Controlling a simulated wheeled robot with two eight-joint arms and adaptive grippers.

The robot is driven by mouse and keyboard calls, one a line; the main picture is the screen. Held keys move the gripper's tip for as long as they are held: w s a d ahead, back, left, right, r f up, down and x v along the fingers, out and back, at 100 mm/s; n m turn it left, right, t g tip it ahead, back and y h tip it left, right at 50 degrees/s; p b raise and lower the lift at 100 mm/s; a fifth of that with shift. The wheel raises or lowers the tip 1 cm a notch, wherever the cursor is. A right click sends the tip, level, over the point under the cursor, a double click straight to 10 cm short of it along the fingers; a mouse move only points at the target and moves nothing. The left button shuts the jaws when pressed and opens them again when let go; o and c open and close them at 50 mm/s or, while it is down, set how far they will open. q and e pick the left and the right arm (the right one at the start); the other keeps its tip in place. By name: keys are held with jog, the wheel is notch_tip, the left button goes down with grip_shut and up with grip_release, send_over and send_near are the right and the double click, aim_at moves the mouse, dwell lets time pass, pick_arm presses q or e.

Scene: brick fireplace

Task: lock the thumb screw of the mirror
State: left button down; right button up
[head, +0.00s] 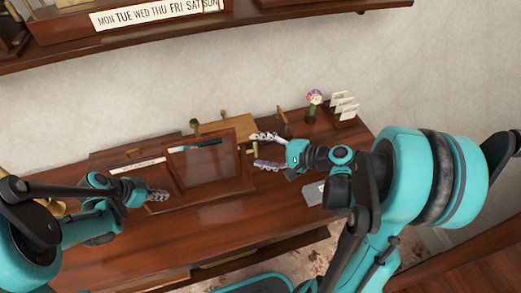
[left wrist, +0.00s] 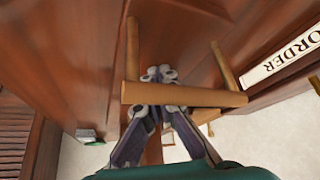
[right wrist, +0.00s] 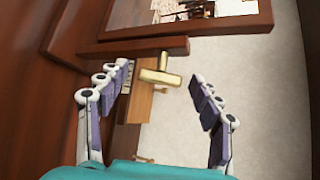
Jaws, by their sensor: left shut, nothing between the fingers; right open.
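The mirror (head: 208,163) stands in a dark wooden frame on the desk. In the right wrist view its brass thumb screw (right wrist: 160,77) shows as a T-shaped piece beside a wooden post (right wrist: 120,49). My right gripper (head: 260,150) is open at the right side of the mirror. In its wrist view the two fingers (right wrist: 160,92) are spread, with the thumb screw between and beyond them, apart from both. My left gripper (head: 158,195) is shut and empty, low at the mirror's left. Its closed fingertips also show in the left wrist view (left wrist: 158,74).
In the left wrist view a light wooden bar (left wrist: 185,96) on two posts crosses the fingers; contact is unclear. An ORDER sign (left wrist: 285,58) is nearby. A flower (head: 314,98) and a card holder (head: 343,108) stand at the back right. A shelf (head: 160,38) hangs above.

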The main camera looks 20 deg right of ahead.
jog(key=c, duration=1.2)
jog(key=shift+g, duration=0.3)
jog(key=m+g, duration=0.1)
jog(key=g, duration=0.2)
jog(key=m+g, duration=0.2)
jog(key=g, duration=0.1)
jog(key=w+m+g+h, duration=0.1)
jog(key=m+g, duration=0.1)
jog(key=shift+r+g, duration=0.25)
jog(key=shift+g, duration=0.15)
jog(key=shift+m, duration=0.3)
